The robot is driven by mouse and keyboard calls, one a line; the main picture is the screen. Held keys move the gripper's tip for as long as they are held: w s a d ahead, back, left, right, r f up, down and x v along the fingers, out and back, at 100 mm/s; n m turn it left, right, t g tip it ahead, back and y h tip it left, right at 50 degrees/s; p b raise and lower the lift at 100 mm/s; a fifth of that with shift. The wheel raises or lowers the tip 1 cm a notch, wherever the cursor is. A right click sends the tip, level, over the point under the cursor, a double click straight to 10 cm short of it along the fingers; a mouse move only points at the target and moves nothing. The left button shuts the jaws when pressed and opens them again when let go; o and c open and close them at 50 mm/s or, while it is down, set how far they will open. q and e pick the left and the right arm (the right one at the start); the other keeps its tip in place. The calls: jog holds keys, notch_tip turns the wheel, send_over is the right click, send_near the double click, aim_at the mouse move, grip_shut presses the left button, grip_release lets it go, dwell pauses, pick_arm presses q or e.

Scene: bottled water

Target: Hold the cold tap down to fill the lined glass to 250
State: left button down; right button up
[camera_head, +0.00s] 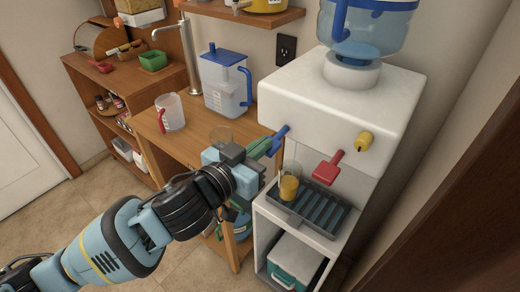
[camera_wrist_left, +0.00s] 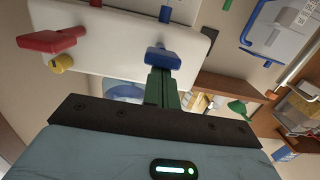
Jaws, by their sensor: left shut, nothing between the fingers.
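The blue tap (camera_head: 279,139), likely the cold one, sticks out from the front of the white dispenser; it also shows in the left wrist view (camera_wrist_left: 162,58). My left gripper (camera_head: 264,146) is shut with nothing between its green fingers. Its fingertips (camera_wrist_left: 162,76) are right at the blue lever and seem to touch it. A clear glass (camera_head: 292,167) stands at the drip tray's (camera_head: 318,208) left end, with a yellow cup-like shape (camera_head: 289,188) in front of or inside it; I cannot tell which. Lines and water level are too small to read. My right gripper is not in view.
A red tap (camera_head: 328,167) and a yellow tap (camera_head: 364,141) sit right of the blue one. A water bottle (camera_head: 366,30) tops the dispenser.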

pick_arm(q)
notch_tip(320, 180, down, 4)
jog(key=t+h+b, duration=0.2)
jog(key=t+b, duration=0.1)
jog(key=b, duration=0.3)
jog(key=shift+r+b, duration=0.2)
jog(key=shift+b, duration=0.1)
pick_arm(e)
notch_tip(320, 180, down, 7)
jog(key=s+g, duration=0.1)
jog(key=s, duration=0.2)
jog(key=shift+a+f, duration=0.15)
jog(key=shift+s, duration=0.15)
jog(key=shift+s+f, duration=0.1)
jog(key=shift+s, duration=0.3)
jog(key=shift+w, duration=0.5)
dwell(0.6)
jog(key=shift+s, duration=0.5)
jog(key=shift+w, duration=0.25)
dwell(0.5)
